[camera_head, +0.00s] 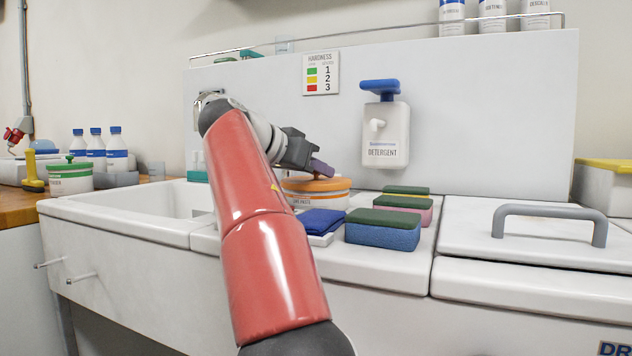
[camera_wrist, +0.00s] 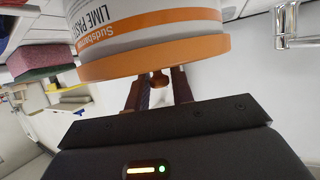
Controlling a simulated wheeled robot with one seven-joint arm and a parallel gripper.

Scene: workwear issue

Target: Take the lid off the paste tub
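The paste tub (camera_head: 323,200) is white with a lime paste label and stands on the sink top behind my arm. It appears upside down in the wrist view (camera_wrist: 140,17). Its orange lid (camera_head: 325,184) sits on the tub, and no gap shows between them. The lid has a small orange knob (camera_wrist: 158,80). My gripper (camera_head: 320,170) is just above the lid. In the wrist view its two fingers (camera_wrist: 160,88) stand close on either side of the knob and look shut on it. My arm hides the tub's left side in the head view.
A blue cloth (camera_head: 322,221) and several sponges (camera_head: 383,236) lie in front and right of the tub. A detergent dispenser (camera_head: 386,135) hangs on the panel behind. The sink basin (camera_head: 150,205) is at left. A green-lidded tub (camera_head: 70,180) stands further left.

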